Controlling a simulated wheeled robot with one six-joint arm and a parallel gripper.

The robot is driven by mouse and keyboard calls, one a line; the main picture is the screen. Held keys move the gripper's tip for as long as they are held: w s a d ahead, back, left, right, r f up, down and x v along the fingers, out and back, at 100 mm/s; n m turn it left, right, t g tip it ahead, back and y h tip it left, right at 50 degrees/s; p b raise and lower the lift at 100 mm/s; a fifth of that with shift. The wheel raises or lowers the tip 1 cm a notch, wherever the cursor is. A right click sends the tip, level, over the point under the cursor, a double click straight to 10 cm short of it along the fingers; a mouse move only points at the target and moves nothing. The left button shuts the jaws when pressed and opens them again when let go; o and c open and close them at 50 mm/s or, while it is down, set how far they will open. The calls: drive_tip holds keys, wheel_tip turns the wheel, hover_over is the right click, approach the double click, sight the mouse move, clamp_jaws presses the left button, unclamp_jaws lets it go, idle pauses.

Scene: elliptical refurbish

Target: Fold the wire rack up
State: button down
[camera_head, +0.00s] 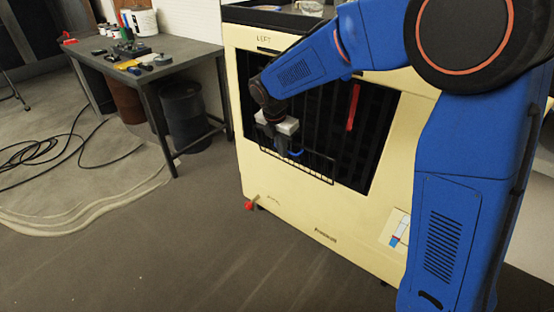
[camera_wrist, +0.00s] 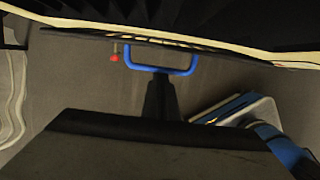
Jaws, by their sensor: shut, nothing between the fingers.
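The black wire rack (camera_head: 318,168) juts out low from the dark opening of the cream cabinet. Its blue U-shaped handle (camera_head: 296,153) shows at the front edge, and also in the wrist view (camera_wrist: 160,69). My gripper (camera_head: 282,152) is shut and empty at the rack, just left of the handle in the head view. In the wrist view my fingertips (camera_wrist: 160,80) are close to the handle's crossbar. I cannot tell whether they touch it. My gripper and arm hide part of the rack.
The cream cabinet (camera_head: 300,225) stands on the floor, with a red knob (camera_head: 249,205) low at its left corner. A red strip (camera_head: 353,106) hangs inside the opening. A cluttered workbench (camera_head: 185,55) stands at left. The floor in front of the cabinet is clear.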

drive_tip(key=shift+w+d+r, duration=0.35)
drive_tip(key=shift+w+d, duration=0.05)
drive_tip(key=shift+w, duration=0.15)
drive_tip(key=shift+w+d+r, duration=0.35)
drive_tip(key=shift+w+d, duration=0.05)
drive_tip(key=shift+w, duration=0.15)
